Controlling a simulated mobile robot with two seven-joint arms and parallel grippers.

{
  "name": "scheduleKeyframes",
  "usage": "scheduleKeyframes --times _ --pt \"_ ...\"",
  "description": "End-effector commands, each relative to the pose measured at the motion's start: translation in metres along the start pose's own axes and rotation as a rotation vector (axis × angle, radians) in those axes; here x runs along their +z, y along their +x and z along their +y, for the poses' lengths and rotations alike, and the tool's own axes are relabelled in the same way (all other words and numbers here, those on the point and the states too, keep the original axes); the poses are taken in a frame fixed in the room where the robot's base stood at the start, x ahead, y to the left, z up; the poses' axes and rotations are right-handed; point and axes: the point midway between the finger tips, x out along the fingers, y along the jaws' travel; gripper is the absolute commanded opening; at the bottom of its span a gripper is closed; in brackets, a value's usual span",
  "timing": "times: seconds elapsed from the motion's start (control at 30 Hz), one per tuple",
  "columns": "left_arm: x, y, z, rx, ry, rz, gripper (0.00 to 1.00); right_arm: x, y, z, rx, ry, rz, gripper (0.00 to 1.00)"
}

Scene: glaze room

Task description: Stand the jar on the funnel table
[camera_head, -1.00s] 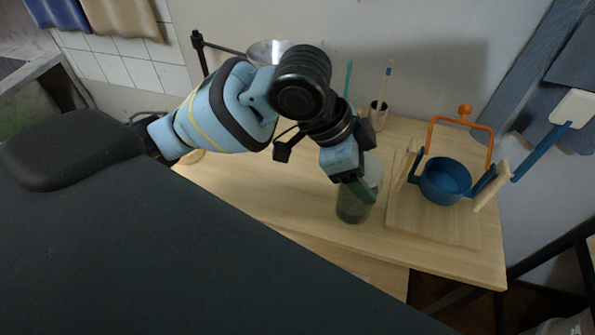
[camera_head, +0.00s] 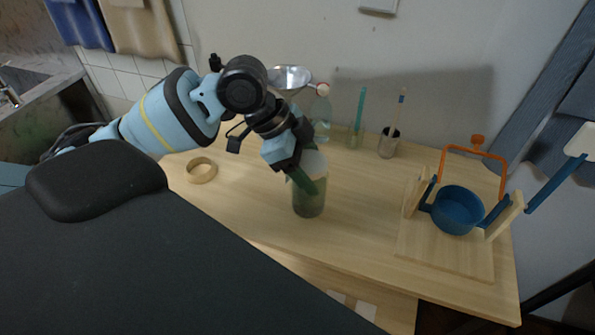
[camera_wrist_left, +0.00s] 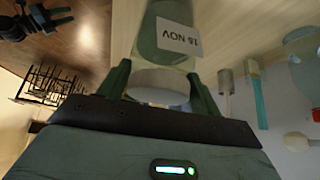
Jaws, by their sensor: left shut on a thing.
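The jar (camera_head: 309,199) is a clear cylinder with dark green contents and a pale top. My left gripper (camera_head: 303,176) is shut on it near its top and holds it upright over the front middle of the wooden table (camera_head: 355,236). I cannot tell whether its base touches the wood. In the left wrist view the jar (camera_wrist_left: 166,12) sits between the green fingers and has a white label reading "18 NOV", upside down. A metal funnel (camera_head: 290,76) is at the back of the table, partly behind my arm. My right gripper is not in view.
A tape-like ring (camera_head: 201,170) lies left of the jar. A red-capped bottle (camera_head: 322,117), a teal stick and a metal cup (camera_head: 389,145) stand behind. A wooden board (camera_head: 445,256) with a blue pot (camera_head: 458,211) is at right. Bare wood separates jar and board.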

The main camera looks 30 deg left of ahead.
Motion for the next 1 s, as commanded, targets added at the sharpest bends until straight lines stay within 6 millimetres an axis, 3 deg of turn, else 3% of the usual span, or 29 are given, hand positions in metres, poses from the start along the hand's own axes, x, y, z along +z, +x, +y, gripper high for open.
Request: scheduleKeyframes --times 0.67,1.0 --pt "0.022 -0.013 -0.016 -0.004 -0.001 0.003 0.00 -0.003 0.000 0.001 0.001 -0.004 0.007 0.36" --pt "0.039 0.014 -0.015 -0.002 0.002 0.003 0.00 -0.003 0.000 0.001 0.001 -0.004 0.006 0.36"
